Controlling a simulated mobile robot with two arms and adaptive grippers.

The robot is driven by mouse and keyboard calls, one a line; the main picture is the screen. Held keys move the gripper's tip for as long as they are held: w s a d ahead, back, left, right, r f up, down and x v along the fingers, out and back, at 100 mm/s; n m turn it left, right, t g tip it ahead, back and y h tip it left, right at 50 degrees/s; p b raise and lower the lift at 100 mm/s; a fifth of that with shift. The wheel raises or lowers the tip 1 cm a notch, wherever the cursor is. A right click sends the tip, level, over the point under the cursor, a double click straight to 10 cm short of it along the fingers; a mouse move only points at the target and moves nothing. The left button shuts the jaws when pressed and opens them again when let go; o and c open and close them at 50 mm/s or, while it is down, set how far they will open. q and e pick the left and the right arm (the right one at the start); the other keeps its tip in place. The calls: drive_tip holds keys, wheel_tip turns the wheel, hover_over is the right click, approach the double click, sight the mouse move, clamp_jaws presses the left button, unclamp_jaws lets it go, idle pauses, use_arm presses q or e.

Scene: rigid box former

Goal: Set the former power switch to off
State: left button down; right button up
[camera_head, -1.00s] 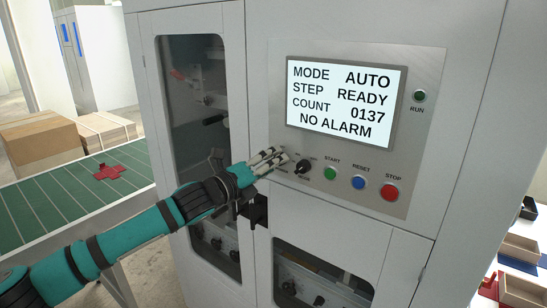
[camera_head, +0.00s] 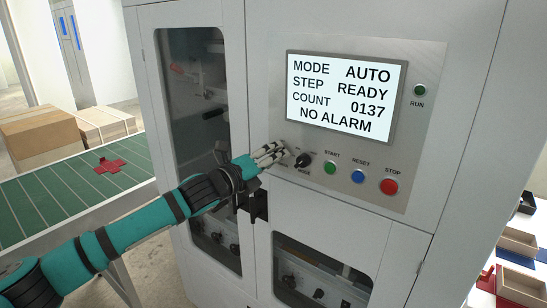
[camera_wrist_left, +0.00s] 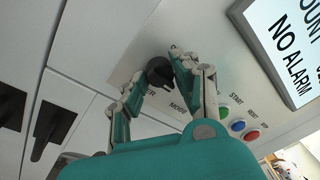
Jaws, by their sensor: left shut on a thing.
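The former's control panel (camera_head: 432,75) faces me, with a lit screen (camera_head: 345,98) reading MODE AUTO, STEP READY, COUNT 0137, NO ALARM. My left gripper (camera_head: 280,152) is at the panel's lower left. In the left wrist view its fingers (camera_wrist_left: 154,68) are shut on a black rotary knob (camera_wrist_left: 160,72), the power switch; a label ending in "ER" shows below it. The gripper hides this switch in the head view, and its setting cannot be read. The black mode knob (camera_head: 303,160) stands just right of the fingertips. My right gripper is not in view.
Right of the mode knob are the green START (camera_head: 330,168), blue RESET (camera_head: 358,177) and red STOP (camera_head: 389,187) buttons. A black door handle (camera_head: 256,206) lies below my wrist. A green conveyor (camera_head: 60,200) with a red flat piece (camera_head: 109,165) is at left.

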use_arm(q)
drive_tip(key=shift+d+f+n+t+y+p, duration=0.15)
drive_tip(key=shift+n+t+p, duration=0.35)
drive_tip(key=shift+n, duration=4.3)
drive_tip(key=shift+a+f+n+t+y+p, duration=0.1)
drive_tip(key=shift+n+t+y+p, duration=0.3)
drive_tip(key=shift+n, duration=4.4)
